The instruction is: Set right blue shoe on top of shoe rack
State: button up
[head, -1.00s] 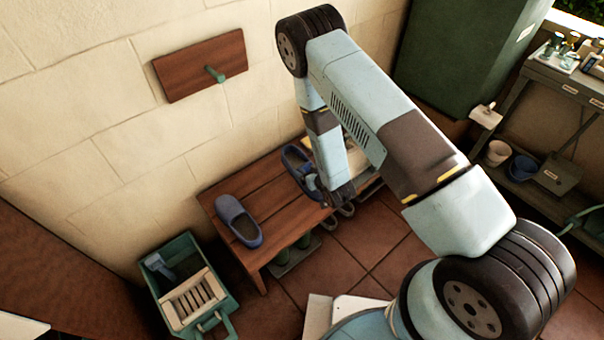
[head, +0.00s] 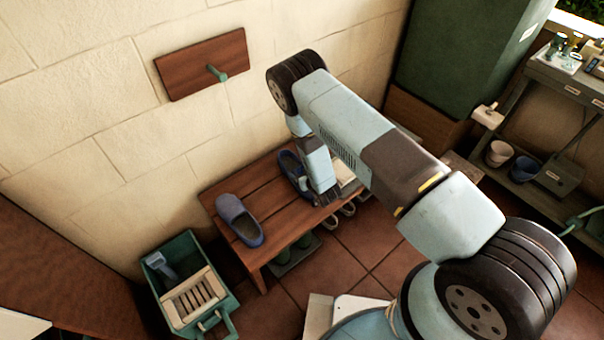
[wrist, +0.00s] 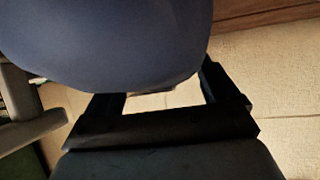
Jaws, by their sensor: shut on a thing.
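The right blue shoe (head: 290,167) is at the right part of the wooden shoe rack's top (head: 268,180), partly hidden by my arm. My gripper (head: 325,197) is shut on this shoe at its end nearer the rack's front edge. In the wrist view the blue shoe (wrist: 110,40) fills the upper left, with the jaws of my gripper (wrist: 165,88) at it. Whether its sole touches the rack top I cannot tell. The other blue shoe (head: 239,220) lies on the left part of the rack top, apart from the held one.
A green crate (head: 232,302) with a brush and a slatted wooden piece stands left of the rack. Green footwear (head: 284,256) and other shoes are under the rack top. A wall board with a peg (head: 203,63) hangs above. A pale object (head: 345,173) lies right of the held shoe.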

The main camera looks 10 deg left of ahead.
jog(key=o, duration=1.1)
jog(key=shift+f, duration=0.15)
jog(key=shift+d, duration=0.1)
